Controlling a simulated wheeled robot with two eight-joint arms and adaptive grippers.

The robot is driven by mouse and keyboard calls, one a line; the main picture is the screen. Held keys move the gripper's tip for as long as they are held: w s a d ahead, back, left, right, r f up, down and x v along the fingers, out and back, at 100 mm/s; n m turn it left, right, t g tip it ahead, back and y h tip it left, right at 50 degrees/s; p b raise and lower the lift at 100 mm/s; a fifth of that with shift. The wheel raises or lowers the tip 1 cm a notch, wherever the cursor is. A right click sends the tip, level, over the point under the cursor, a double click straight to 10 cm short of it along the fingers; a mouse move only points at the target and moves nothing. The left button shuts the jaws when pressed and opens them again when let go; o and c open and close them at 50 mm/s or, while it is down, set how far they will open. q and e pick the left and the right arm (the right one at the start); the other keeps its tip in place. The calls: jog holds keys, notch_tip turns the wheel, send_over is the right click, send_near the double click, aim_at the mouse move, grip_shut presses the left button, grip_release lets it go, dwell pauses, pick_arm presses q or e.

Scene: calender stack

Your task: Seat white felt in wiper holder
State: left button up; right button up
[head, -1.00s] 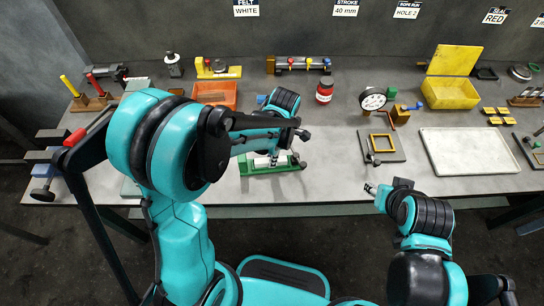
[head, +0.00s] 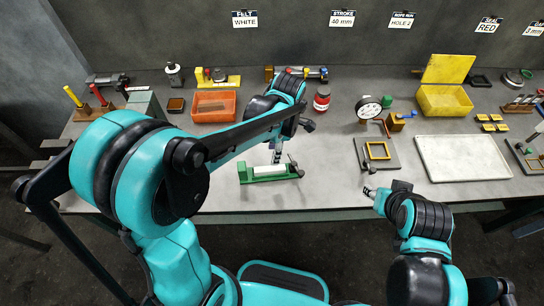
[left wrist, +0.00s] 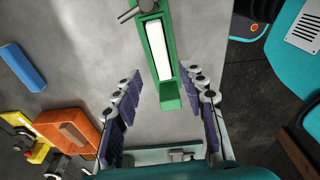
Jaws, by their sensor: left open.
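The green wiper holder (head: 246,173) stands near the front edge of the table. The white felt (head: 268,169) lies lengthwise in its channel; I cannot tell how deep it sits. The left wrist view shows the holder (left wrist: 169,101) with the white felt (left wrist: 160,50) between its green walls. My left gripper (head: 277,152) is above and just behind the holder. Its fingers (left wrist: 164,105) are spread wide in the left wrist view, with nothing held between them. My right gripper (head: 370,192) hangs at the front edge to the right; its jaw gap is too small to judge.
An orange bin (head: 230,101) with a brown strip stands behind the holder. A red jar (head: 322,99) is behind it to the right. A gauge (head: 368,109) and a yellow frame on a plate (head: 392,160) stand further right. The white tray (head: 462,158) has bare room.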

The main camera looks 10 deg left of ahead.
pick_arm(q)
jog(key=s+a+r+m+t, duration=0.3)
jog(key=s+r+m+t, duration=0.1)
jog(key=m, duration=0.7)
jog(key=s+a+r+m+t+h, duration=0.1)
jog(key=s+a+r+m+t, duration=0.2)
jog(key=s+m, duration=0.3)
jog(key=r+m, duration=0.1)
jog(key=m, duration=0.4)
jog(key=shift+s+r+t+p, duration=0.3)
jog(key=shift+s+r+t, duration=0.05)
jog(key=shift+s+t, duration=0.05)
notch_tip(320, 180, down, 3)
jog(key=b, duration=0.3)
jog(key=shift+f, duration=0.1)
